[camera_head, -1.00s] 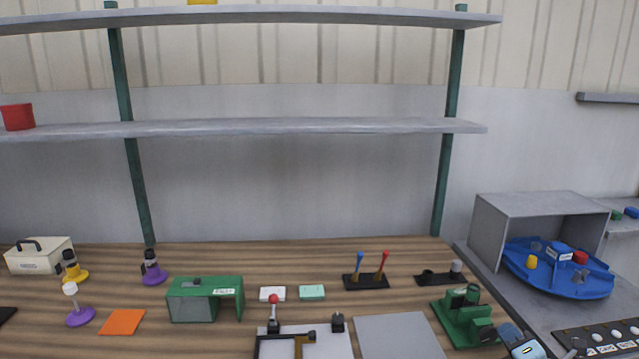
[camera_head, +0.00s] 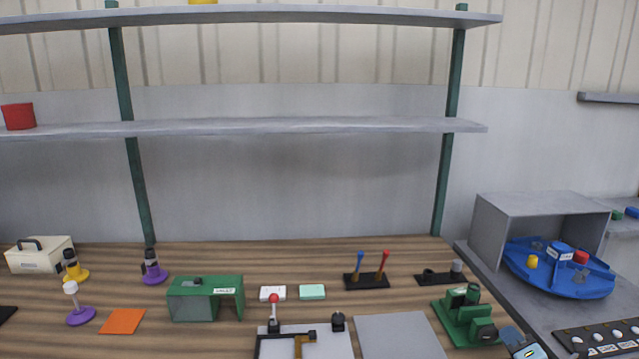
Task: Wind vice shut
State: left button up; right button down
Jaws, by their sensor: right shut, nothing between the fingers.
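The green vice (camera_head: 463,314) stands at the front right of the wooden bench. A dark round part (camera_head: 487,334) is on its near right side. My right gripper (camera_head: 512,335) is at the bottom edge, just right of that round part. It is shut with nothing in it, and the frame's edge cuts it off. A small gap seems to lie between it and the vice, but contact is hard to judge. How far the vice jaws are apart is too small to tell. My left gripper is not in view.
A grey plate (camera_head: 398,337) lies left of the vice. A dark block with a grey knob (camera_head: 440,278) and a stand with blue and red levers (camera_head: 367,280) are behind it. A blue turntable (camera_head: 560,283) and a black panel (camera_head: 600,338) are at the right.

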jog(key=shift+w+d, duration=0.2)
jog(key=shift+d, duration=0.45)
jog(key=shift+s+f, duration=0.15)
jog(key=shift+s, duration=0.05)
jog(key=shift+s+d+f+p, duration=0.25)
jog(key=shift+s+f+p, duration=0.15)
jog(key=shift+s+f, duration=0.25)
jog(key=s, duration=0.3)
jog(key=shift+s+a+r, duration=0.1)
jog(key=shift+r, duration=0.2)
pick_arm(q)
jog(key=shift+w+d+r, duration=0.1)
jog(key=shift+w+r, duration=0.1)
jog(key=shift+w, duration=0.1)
pick_arm(e)
jog(key=shift+s+f, duration=0.1)
jog(key=shift+s, duration=0.05)
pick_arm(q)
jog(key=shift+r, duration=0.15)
